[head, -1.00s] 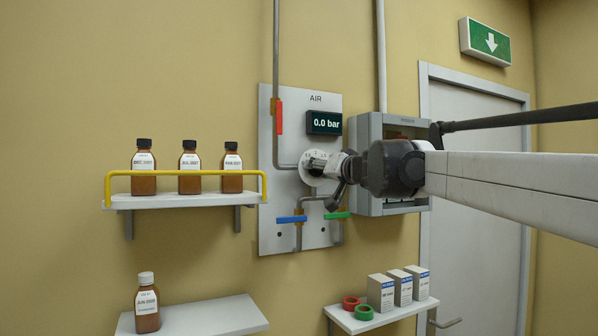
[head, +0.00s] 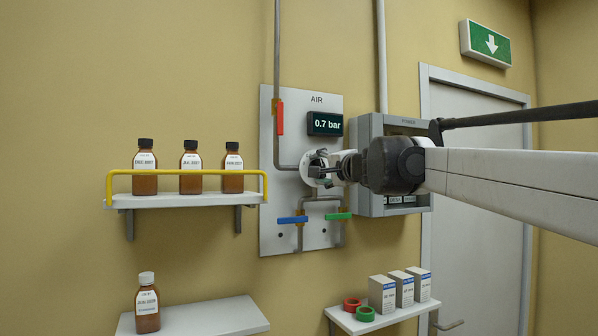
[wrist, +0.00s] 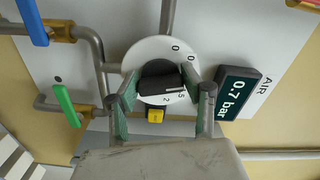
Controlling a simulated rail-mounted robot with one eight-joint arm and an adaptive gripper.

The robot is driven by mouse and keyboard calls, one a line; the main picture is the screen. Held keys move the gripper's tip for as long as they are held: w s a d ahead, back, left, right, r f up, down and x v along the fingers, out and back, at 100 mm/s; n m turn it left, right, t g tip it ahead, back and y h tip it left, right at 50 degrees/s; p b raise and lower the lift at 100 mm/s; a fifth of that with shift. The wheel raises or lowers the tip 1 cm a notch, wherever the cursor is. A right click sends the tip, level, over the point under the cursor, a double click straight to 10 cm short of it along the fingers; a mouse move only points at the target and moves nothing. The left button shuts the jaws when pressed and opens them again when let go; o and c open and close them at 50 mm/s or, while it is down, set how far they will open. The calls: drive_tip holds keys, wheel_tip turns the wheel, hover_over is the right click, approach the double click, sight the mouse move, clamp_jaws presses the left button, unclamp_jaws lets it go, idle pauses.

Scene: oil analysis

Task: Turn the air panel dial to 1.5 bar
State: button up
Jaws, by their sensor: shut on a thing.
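The air panel (head: 270,220) is a grey board on the wall. Its display (head: 325,124) reads 0.7 bar, and the same display shows in the wrist view (wrist: 236,92). The dial has a white round scale plate (wrist: 147,52) with printed numbers and a dark knob (wrist: 160,84) with a light mark. My gripper (wrist: 162,96) is shut on the dial knob, with one green-padded finger on each side of it. In the head view, my gripper (head: 325,172) covers much of the dial.
A red-handled valve (head: 280,119) sits above the dial. Blue (head: 292,219) and green (head: 338,216) valve handles sit below it. A grey box (head: 365,200) is mounted close to the right. Brown bottles (head: 190,182) stand on a railed shelf at left.

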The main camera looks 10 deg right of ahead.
drive_tip(key=m, duration=0.5)
drive_tip(key=shift+r+m, duration=0.15)
drive_tip(key=shift+m, duration=0.15)
drive_tip(key=shift+r+m, duration=0.1)
drive_tip(key=shift+m, duration=2.1)
drive_tip(key=o, duration=1.2)
drive_tip(key=shift+c, duration=0.2)
drive_tip(key=v, duration=1.2)
drive_tip(key=shift+d, duration=0.1)
